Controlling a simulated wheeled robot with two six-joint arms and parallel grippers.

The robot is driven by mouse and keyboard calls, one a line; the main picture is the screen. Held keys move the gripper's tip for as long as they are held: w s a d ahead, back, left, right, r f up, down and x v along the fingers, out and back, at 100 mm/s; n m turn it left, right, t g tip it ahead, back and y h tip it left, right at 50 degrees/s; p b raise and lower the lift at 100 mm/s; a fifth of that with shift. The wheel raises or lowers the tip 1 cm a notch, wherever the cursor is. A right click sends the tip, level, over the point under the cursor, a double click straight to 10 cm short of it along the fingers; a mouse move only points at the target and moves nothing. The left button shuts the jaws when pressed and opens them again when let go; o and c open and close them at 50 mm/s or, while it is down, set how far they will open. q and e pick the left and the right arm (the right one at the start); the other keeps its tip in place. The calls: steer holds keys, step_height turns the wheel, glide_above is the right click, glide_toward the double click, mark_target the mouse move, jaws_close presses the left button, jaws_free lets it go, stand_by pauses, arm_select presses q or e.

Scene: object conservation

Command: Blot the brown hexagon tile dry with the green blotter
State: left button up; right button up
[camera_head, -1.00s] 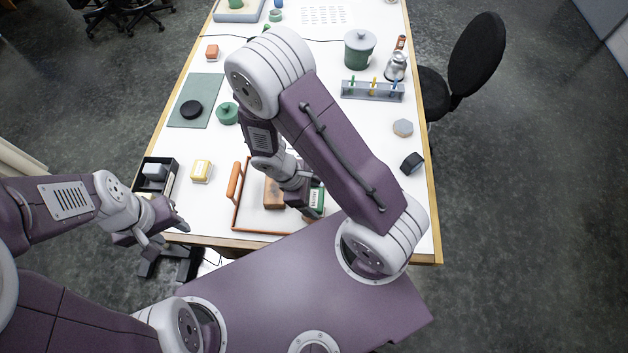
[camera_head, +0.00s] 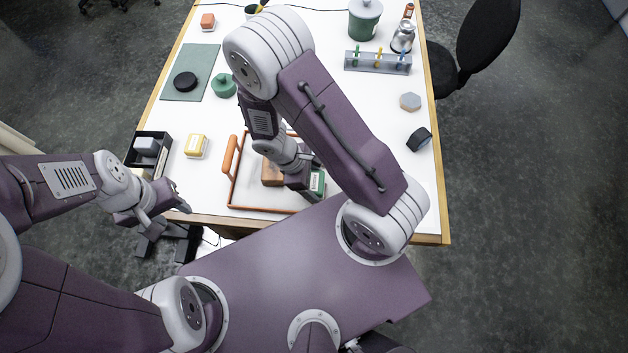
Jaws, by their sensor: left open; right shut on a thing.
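My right gripper (camera_head: 301,180) reaches down inside the orange-rimmed tray (camera_head: 232,185) at the table's near edge. It is shut, and its fingers are partly hidden by my arm. A green block with a white patch (camera_head: 318,184), apparently the green blotter, is against its right side; the grip itself is hard to see. A brown block (camera_head: 271,173) lies in the tray, left of the gripper. A greyish hexagon tile (camera_head: 410,101) lies at the table's right; no clearly brown hexagon shows. My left gripper (camera_head: 180,205) is open and empty by the table's near left corner.
A black box (camera_head: 166,160) holding a grey block and a yellow-and-white block (camera_head: 196,146) are at the left. A tube rack (camera_head: 378,62) and dark roll (camera_head: 419,139) are at the right.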

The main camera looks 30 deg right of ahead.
steer(key=shift+f+b, duration=0.5)
stand_by(1.8)
step_height(320, 180, up, 7)
steer(key=p, duration=0.6)
steer(key=shift+r, duration=0.1)
